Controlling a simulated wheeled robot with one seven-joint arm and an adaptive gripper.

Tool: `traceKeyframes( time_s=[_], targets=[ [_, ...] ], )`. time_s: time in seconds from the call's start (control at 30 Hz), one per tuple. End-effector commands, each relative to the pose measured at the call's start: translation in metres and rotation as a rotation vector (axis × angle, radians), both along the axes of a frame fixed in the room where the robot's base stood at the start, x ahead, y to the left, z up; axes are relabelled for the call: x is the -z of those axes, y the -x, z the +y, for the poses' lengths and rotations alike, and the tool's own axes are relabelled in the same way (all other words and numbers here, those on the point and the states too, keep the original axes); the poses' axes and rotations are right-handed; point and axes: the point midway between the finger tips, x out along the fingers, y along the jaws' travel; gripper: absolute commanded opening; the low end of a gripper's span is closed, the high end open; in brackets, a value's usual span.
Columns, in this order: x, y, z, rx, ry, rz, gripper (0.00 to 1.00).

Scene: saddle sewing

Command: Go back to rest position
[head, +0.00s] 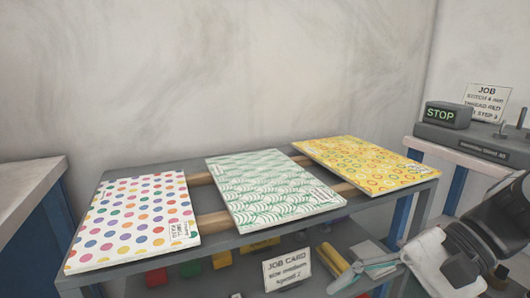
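My arm comes in at the lower right edge, with a dark link and a white part. The black, knuckled part (464,264) at its end looks like my gripper. Its fingertips cannot be made out, so I cannot tell whether it is open or shut, or whether it holds anything. It is right of the grey table (150,262), in front of the machine bench.
Polka-dot (136,220), green wave-patterned (268,188) and yellow ringed (366,168) panels lie on the table. Below are a job card (287,270), coloured blocks, a yellow roll (329,258) and a grey-teal item (362,272). A STOP box (445,114) stands right; another bench (25,190) left.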

Motion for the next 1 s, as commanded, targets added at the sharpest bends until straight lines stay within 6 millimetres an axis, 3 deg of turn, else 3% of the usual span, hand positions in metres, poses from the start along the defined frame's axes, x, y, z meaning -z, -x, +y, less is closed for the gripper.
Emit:
traceKeyframes(
  time_s=[0.03,0.2,0.4,0.77,1.0],
  targets=[
    [-0.002,0.018,0.006,-0.083,0.075,-0.028,0.62],
    [0.001,0.069,0.003,-0.319,0.319,-0.112,0.62],
    [0.002,0.106,-0.019,-0.516,0.565,-0.231,0.62],
    [-0.003,0.127,-0.058,-0.686,0.842,-0.412,0.62],
    [-0.039,0.118,-0.058,-0.674,0.851,-0.433,0.62]
  ],
)
